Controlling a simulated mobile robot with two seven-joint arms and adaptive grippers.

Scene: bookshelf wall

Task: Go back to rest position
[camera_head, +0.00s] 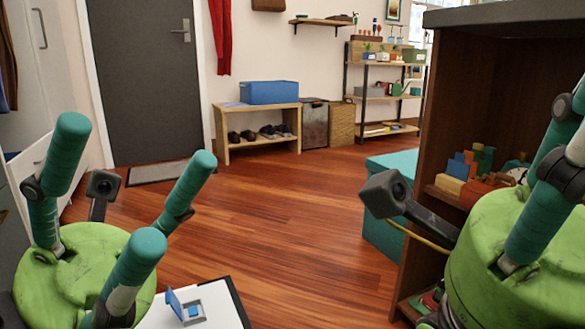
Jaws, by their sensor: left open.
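My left gripper (140,183) is at the lower left, with a round green body and teal fingers pointing up. Its fingers are spread wide apart, and I see nothing held between them. My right gripper (555,165) is at the right edge, in front of the brown bookshelf. Its green body and some teal fingers show, but the picture edge cuts it off, so its opening cannot be judged.
The brown bookshelf (465,90) with colored blocks (472,165) stands close on the right, beside a teal box (385,235). A white surface with a small blue item (193,311) is at the bottom. The wooden floor (285,215) is clear in the middle. A bench (262,149) stands behind.

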